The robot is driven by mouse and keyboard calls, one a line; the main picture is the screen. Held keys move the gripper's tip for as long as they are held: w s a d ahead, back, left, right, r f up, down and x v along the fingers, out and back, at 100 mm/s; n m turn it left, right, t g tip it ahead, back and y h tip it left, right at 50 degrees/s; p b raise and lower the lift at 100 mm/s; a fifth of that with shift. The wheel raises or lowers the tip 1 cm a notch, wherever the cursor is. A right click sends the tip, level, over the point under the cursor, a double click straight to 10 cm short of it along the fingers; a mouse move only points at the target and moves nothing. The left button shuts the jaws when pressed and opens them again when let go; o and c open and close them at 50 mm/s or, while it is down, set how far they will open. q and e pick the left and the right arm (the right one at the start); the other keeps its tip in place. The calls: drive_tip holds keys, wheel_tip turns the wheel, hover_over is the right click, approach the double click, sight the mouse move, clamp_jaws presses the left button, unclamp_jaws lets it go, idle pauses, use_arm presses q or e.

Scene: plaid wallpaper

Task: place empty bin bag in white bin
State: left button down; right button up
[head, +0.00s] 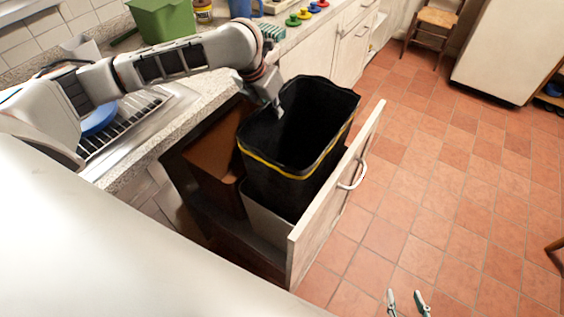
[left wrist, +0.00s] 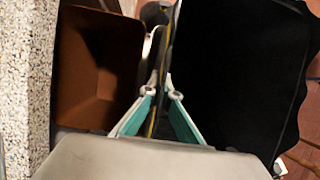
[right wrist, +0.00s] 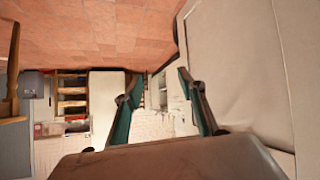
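The empty black bin bag (head: 290,135) with a yellow band stands upright, its mouth open. Its lower part is inside the white bin (head: 262,222) in the pulled-out drawer, and much of it rises above the bin's rim. My left gripper (head: 277,112) is at the bag's far-left rim. In the left wrist view, the left gripper (left wrist: 161,94) has its fingers close together on either side of the rim of the bag (left wrist: 225,75). My right gripper (head: 406,297) is open and empty over the floor; it also shows in the right wrist view (right wrist: 152,86). The bag's bottom is hidden.
A brown bin (head: 212,160) stands beside the white bin. The drawer front (head: 330,205) with its handle faces the tiled floor (head: 440,190), which is mostly clear. The counter (head: 150,155) holds a sink rack and a green container (head: 162,20). A chair (head: 432,28) is at the back.

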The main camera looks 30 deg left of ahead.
use_arm(q)
drive_tip(key=b, duration=0.2)
hover_over(276, 146)
drive_tip(key=w, duration=0.1)
drive_tip(key=f, duration=0.8)
drive_tip(key=shift+w+a+f, duration=0.1)
drive_tip(key=shift+w+a, duration=0.05)
drive_tip(key=shift+a, duration=0.2)
drive_tip(key=shift+f, duration=0.7)
wheel_tip(276, 146, down, 5)
drive_tip(key=shift+b, duration=0.55)
drive_tip(key=shift+f, duration=0.25)
drive_tip(key=shift+r, duration=0.1)
